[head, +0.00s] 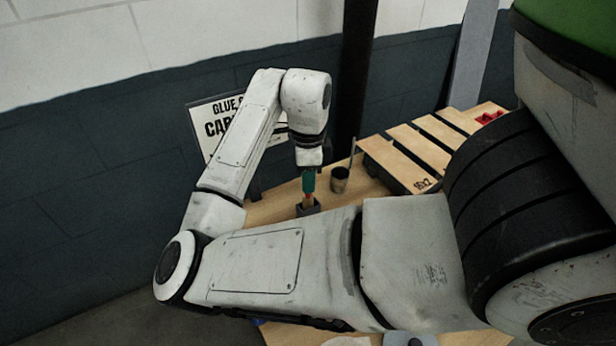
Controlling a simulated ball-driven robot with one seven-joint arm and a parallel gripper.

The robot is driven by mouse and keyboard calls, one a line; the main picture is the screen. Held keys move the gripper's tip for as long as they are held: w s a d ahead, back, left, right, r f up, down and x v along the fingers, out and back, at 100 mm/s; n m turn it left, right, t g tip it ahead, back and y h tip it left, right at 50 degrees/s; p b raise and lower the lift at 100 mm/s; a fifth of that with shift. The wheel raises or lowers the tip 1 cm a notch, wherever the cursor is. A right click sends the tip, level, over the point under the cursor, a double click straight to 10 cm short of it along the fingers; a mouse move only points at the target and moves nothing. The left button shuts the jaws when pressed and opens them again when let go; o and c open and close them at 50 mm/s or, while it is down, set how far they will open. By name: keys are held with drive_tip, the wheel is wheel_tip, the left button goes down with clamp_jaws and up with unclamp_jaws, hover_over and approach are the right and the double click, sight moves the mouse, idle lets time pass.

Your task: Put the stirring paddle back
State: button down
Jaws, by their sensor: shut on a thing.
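My gripper (309,169) points down near the middle of the head view. It is shut on a slim upright thing (308,183) with a teal upper part and an orange-red lower part, apparently the stirring paddle. Its lower end is at a small dark block-like holder (309,210) on the wooden table. I cannot tell whether it is inside the holder or just above it. The fingertips are too small to make out clearly.
A dark metal cup (340,181) with a thin rod stands just right of my gripper. A slatted wooden rack (407,158) with red items stands farther right. A sign (215,117) is partly hidden behind my arm. My forearm hides much of the table (284,195).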

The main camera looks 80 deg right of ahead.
drive_tip(key=shift+f, duration=0.2)
drive_tip(key=c, duration=1)
unclamp_jaws()
drive_tip(key=shift+o, duration=0.2)
drive_tip(key=shift+r, duration=0.15)
wheel_tip(320, 180, up, 12)
drive_tip(key=shift+r+p, duration=0.1)
drive_tip(key=shift+p, duration=0.25)
